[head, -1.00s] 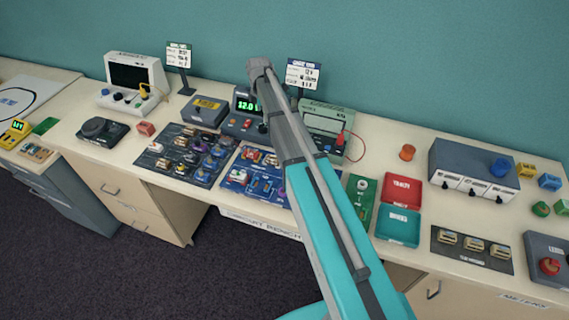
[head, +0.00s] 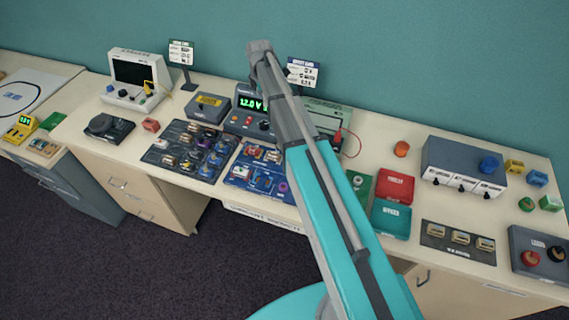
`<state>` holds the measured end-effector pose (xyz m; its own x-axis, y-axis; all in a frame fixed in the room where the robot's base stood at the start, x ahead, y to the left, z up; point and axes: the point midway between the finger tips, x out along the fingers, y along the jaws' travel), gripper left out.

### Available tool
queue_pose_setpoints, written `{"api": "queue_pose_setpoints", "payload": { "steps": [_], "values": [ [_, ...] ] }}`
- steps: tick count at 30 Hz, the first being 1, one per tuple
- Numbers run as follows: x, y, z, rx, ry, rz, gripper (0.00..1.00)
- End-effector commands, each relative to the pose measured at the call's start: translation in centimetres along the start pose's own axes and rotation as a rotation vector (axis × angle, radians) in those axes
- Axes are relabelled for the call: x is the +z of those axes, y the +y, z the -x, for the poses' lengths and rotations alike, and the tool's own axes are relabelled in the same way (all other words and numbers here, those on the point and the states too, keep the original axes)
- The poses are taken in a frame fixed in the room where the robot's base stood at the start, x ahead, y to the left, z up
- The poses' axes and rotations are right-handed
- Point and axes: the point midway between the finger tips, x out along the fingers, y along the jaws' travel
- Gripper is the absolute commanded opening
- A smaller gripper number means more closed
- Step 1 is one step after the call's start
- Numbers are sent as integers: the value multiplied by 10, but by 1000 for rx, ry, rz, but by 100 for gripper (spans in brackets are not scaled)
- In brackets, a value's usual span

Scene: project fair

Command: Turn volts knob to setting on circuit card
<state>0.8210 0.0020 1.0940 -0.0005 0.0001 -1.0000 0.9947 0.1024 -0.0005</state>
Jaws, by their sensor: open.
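The power supply (head: 243,113) is a dark box at the back of the bench, left of my arm. Its green display (head: 251,103) reads about 12.0 V. Small knobs show on its front, including a red one (head: 249,121); their labels are too small to read, so I cannot tell which is volts. The white circuit card (head: 303,73) stands on a post behind my arm; its small print is not clearly legible. My arm crosses the middle of the view and covers the area right of the supply. My gripper's fingers do not show.
A parts board (head: 188,149) and a blue circuit board (head: 238,175) lie in front. A meter with a red lead (head: 338,137) and red tray (head: 396,186) are to the right.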

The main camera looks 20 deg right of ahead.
Motion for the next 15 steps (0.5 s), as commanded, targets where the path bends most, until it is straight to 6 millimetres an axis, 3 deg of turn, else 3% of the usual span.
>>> {"api": "queue_pose_setpoints", "payload": {
  "steps": [15],
  "values": [
    [-6,-62,-16,0,0,-341,87]
  ]
}}
